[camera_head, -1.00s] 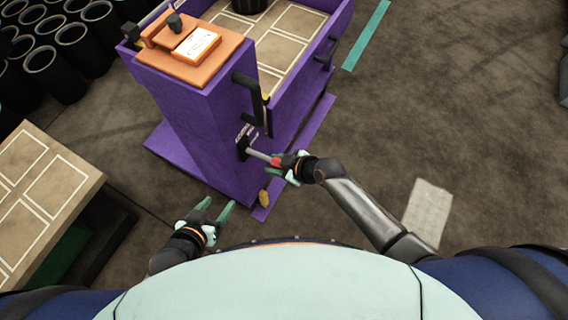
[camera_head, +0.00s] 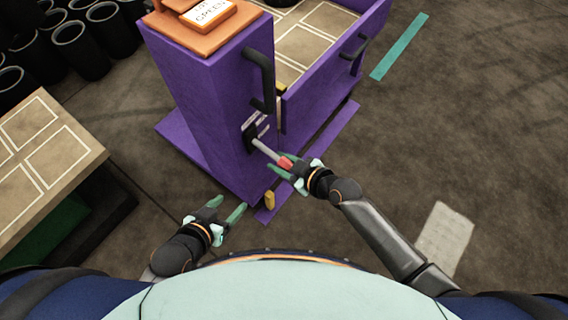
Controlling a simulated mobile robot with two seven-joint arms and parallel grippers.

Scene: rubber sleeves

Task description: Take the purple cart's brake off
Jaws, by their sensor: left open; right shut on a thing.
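The purple cart (camera_head: 205,110) stands in front of me, its tall end post nearest. A brake lever (camera_head: 264,148) with a grey shaft and red grip (camera_head: 285,162) sticks out from a dark slotted plate (camera_head: 250,136) on the post's side, pointing toward lower right. My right gripper (camera_head: 290,172) is shut on the lever at its red grip. My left gripper (camera_head: 228,210) is open and empty, low in front of the post and apart from it. A yellow piece (camera_head: 269,200) sits at the foot of the cart. Black handles (camera_head: 262,80) are fixed on the cart's side.
A table with white-outlined squares (camera_head: 45,150) stands at the left. Several black sleeves (camera_head: 72,45) stand at the upper left. An orange top with a label (camera_head: 205,28) caps the post. The floor to the right is clear, with a teal strip (camera_head: 400,46) and pale patch (camera_head: 445,238).

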